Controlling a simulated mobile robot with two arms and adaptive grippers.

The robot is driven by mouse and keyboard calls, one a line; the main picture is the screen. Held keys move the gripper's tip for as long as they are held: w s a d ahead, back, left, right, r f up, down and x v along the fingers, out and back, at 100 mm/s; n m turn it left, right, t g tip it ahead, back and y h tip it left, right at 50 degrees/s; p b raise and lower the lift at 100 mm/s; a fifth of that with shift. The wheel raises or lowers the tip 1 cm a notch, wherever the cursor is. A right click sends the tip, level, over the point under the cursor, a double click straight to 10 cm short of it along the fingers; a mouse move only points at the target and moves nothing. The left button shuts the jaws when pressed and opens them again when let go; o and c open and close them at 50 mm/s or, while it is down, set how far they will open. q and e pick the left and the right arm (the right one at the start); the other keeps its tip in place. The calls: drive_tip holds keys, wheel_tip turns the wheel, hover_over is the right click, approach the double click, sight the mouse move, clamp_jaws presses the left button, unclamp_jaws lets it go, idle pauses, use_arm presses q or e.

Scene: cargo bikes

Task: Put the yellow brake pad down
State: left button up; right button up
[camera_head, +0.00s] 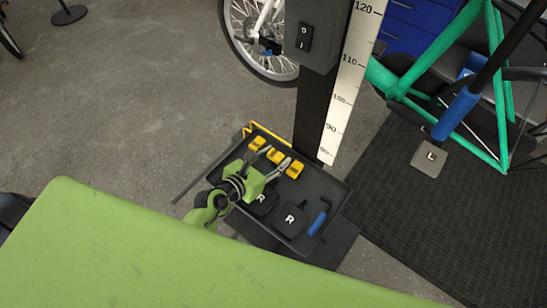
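Several yellow brake pads lie in a slanting row along the far side of a dark tray (331,190). One is at the upper left (257,143), a middle one (275,156) and one at the lower right (294,170). My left gripper (274,157), on a green arm, reaches over the tray from the lower left. Its two grey fingers stand on either side of the middle yellow brake pad and look shut on it. Whether that pad touches the tray floor is hidden. My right gripper is not in view.
The tray also holds black blocks marked R (290,219) and a blue-handled tool (318,222). A post with a ruler scale (343,95) rises behind it. A green bike frame (497,60) and a grey block marked L (429,158) are at right. A green surface (130,245) fills the lower left.

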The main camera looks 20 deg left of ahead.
use_arm(q)
drive_tip(key=shift+r, duration=0.2)
drive_tip(key=v, duration=1.1)
drive_tip(key=shift+f, duration=0.15)
drive_tip(key=shift+s+a+r, duration=0.15)
drive_tip(key=shift+s+r, duration=0.15)
drive_tip(key=shift+s, duration=0.15)
